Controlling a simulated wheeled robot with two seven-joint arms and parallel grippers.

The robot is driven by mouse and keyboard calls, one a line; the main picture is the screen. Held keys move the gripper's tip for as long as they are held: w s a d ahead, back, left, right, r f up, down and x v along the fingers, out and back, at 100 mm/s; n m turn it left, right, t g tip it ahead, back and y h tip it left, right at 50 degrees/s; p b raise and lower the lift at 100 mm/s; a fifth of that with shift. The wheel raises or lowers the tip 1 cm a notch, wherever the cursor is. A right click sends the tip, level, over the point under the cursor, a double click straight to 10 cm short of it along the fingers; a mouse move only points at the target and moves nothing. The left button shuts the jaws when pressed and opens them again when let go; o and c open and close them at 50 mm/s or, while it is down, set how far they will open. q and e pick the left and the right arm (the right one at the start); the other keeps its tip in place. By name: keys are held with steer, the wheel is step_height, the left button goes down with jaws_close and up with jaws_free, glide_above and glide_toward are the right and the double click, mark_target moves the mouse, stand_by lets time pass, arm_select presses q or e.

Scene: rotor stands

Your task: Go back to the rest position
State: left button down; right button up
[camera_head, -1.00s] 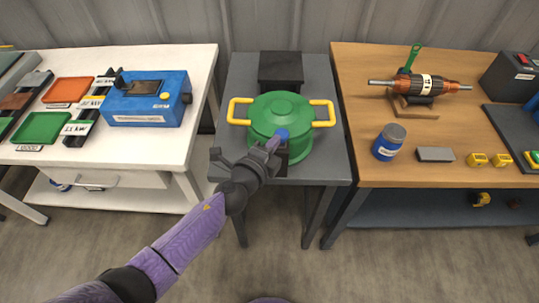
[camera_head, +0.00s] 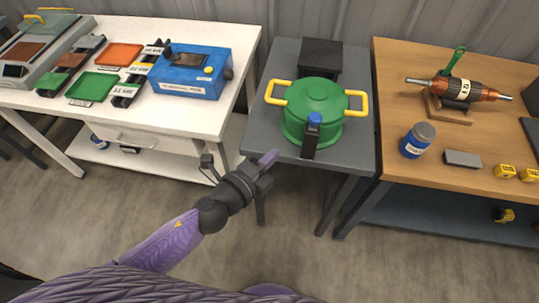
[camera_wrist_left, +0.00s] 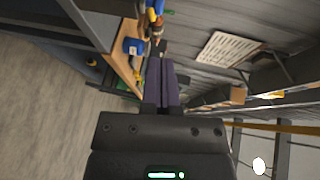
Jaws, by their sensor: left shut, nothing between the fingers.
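My left gripper (camera_head: 268,158) is shut and empty. It is over the floor, in front of the left front corner of the grey table (camera_head: 262,137), apart from the green pot. In the left wrist view its purple fingers (camera_wrist_left: 160,82) lie together with nothing between them. The green pot (camera_head: 318,92) has yellow side handles, a closed lid and a black front piece with a blue knob (camera_head: 314,119). My right gripper is not in view.
A white table (camera_head: 225,107) at left holds a blue device (camera_head: 190,72) and coloured trays. A wooden table (camera_head: 400,185) at right bears a copper rotor (camera_head: 462,90) on a stand, a blue jar (camera_head: 416,141) and small yellow blocks. Open floor lies in front.

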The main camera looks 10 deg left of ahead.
arm_select(q)
steer(key=shift+s, duration=0.1)
stand_by(0.3)
steer(key=s+a+f+n+g+y+b, duration=0.1)
steer(key=s+a+f+n+g+y, duration=0.15)
steer(key=f, duration=0.45)
steer(key=s+a+f+n+g+y+b, duration=0.1)
steer(key=s+a+f+n, duration=0.25)
steer(key=f, duration=0.45)
steer(key=s+a+f+n+g+y+b, duration=0.1)
steer(key=s+a+f+n+y+b, duration=0.1)
steer(key=f+n, duration=0.35)
steer(key=s+a+f+n+g, duration=0.1)
steer(key=s+f+n+g, duration=0.2)
steer(key=s+f, duration=0.2)
steer(key=s+a+f+n+g+y+b, duration=0.1)
steer(key=s+f+n+g, duration=0.2)
steer(key=s, duration=0.9)
steer(key=s+a+f+n+g+y+b, duration=0.1)
steer(key=s+f+n+g, duration=0.2)
steer(key=s+f, duration=0.5)
steer(key=shift+s+a+f, duration=0.15)
steer(key=shift+s+f, duration=0.15)
steer(key=shift+s, duration=0.3)
